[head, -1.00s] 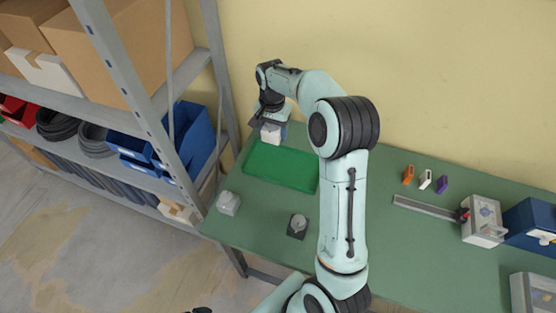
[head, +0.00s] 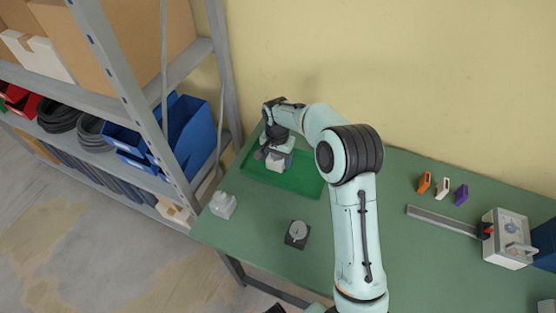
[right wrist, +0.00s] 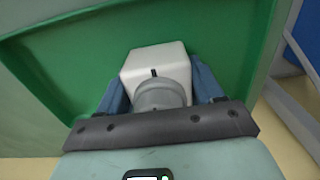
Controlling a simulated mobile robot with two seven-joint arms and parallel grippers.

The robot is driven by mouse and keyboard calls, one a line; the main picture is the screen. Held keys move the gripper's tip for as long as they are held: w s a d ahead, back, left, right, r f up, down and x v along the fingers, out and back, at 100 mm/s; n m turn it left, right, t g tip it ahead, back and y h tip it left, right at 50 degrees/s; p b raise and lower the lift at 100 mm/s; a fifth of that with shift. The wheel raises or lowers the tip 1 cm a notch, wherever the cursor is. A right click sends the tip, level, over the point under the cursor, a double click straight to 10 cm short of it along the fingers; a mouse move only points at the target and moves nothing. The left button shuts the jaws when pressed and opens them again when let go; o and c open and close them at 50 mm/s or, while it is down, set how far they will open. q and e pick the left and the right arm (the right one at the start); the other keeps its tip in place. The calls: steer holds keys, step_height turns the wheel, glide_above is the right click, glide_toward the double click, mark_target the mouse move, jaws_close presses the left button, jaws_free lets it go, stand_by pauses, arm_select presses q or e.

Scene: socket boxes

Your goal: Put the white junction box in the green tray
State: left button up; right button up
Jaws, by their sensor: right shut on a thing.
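The white junction box (head: 275,163) is held in my right gripper (head: 275,153), over the green tray (head: 306,186). In the right wrist view the box (right wrist: 155,62) has a grey round part facing me and sits between the blue fingers of the gripper (right wrist: 160,90). The green tray (right wrist: 235,40) is behind it there. I cannot tell whether the box touches the tray floor. My arm hides part of the tray's right side in the head view. My left gripper is not in view.
A pale box (head: 223,205) stands at the table's left edge, and a dark plate with a round grey socket (head: 297,233) lies in front of the tray. Orange, white and purple pieces (head: 442,188) and a grey box with a lever (head: 507,240) are at right. A metal shelf (head: 150,140) stands left.

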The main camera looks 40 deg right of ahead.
steer(key=shift+w+a+r, duration=0.1)
steer(key=shift+w+a, duration=0.1)
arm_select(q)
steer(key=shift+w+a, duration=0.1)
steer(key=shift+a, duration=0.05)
arm_select(e)
steer(key=o, duration=1.2)
step_height(320, 180, up, 12)
steer(key=shift+r+p, duration=0.1)
steer(key=shift+p, duration=0.55)
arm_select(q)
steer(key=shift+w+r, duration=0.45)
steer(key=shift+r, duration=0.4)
arm_select(e)
steer(key=shift+s, duration=0.1)
